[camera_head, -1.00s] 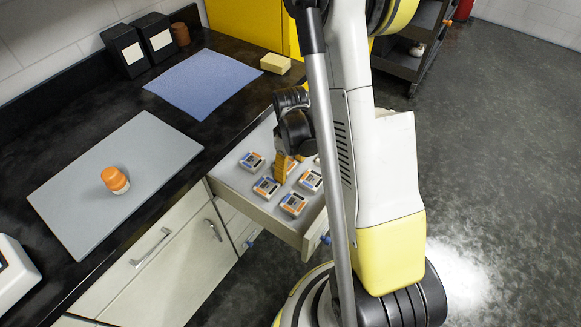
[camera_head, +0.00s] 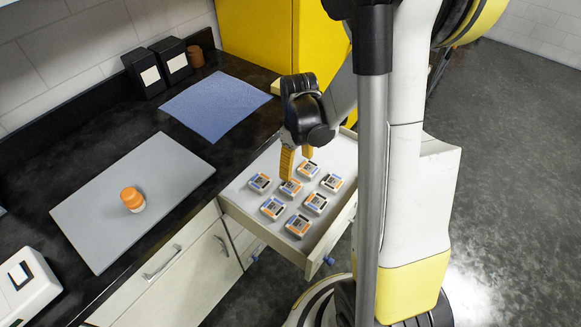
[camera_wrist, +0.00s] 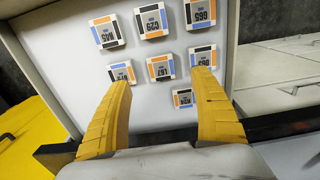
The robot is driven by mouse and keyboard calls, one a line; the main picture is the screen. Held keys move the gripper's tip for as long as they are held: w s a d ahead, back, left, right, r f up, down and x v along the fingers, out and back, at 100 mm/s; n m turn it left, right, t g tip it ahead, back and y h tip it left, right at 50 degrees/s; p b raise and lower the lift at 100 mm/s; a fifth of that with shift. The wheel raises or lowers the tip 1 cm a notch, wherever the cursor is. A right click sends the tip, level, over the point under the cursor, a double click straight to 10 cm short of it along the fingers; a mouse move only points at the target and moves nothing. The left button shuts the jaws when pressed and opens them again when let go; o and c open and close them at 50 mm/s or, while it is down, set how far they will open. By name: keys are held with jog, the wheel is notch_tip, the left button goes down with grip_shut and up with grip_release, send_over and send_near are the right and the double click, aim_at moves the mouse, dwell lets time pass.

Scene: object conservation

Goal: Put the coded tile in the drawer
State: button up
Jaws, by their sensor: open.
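Several square coded tiles with blue, orange, black and white edges lie flat in the open drawer (camera_head: 240,196). One tile (camera_head: 290,187) lies just below my gripper (camera_head: 296,165); in the wrist view this middle tile (camera_wrist: 160,68) appears between the fingertips. My gripper is open, its yellow fingers apart and empty, over the back part of the drawer. The wrist view shows printed codes on the tiles, including one reading 629 (camera_wrist: 151,21) and one reading 665 (camera_wrist: 200,14). I cannot tell which one is the task's tile.
A grey board (camera_head: 95,222) on the dark counter (camera_head: 185,140) holds an orange-capped bottle (camera_head: 132,200). A blue cloth (camera_head: 214,104), two black boxes (camera_head: 160,69) and a white device (camera_head: 27,287) also stand there. A yellow cabinet (camera_head: 256,40) is behind the drawer.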

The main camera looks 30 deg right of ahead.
jog(key=s+a+r+m+t, duration=0.2)
jog(key=s+a+r+t, duration=0.1)
jog(key=a+r, duration=0.4)
jog(key=s+a+r+m+t, duration=0.2)
jog(key=s+a+r+t, duration=0.2)
jog(key=a+r, duration=0.3)
notch_tip(320, 180, up, 5)
jog(key=shift+s+f, duration=0.1)
jog(key=shift+s, duration=0.8)
